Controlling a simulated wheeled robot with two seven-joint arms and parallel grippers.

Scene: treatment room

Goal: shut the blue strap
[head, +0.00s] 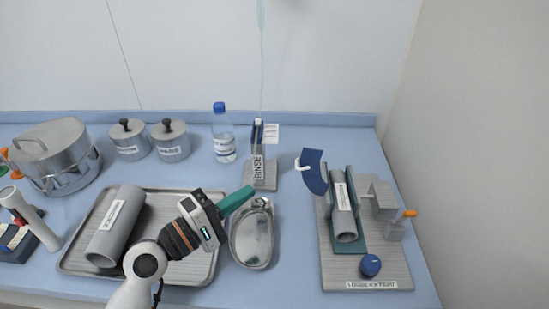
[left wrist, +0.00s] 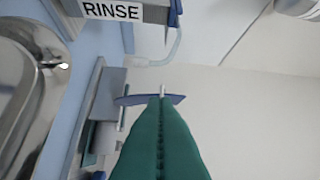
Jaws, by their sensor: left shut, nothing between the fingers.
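The blue strap (head: 314,172) stands up and open at the left edge of a teal cradle (head: 361,236), curving away from the grey tube (head: 343,212) that lies in it. A small white tab (head: 301,165) sticks out from the strap's left side. My left gripper (head: 247,192) has teal fingers, shut and empty. It is above the metal dish, left of the strap and apart from it in the head view. In the left wrist view the fingers (left wrist: 161,98) point toward the strap (left wrist: 128,100) and hide its middle. My right gripper is not in view.
The cradle's board (head: 335,272) carries a blue knob (head: 370,265), a grey block and an orange-tipped part. A RINSE stand (head: 262,178) rises behind the metal dish (head: 251,240). A tray (head: 75,258) holds another grey tube. Blue tabletop is clear between dish and board.

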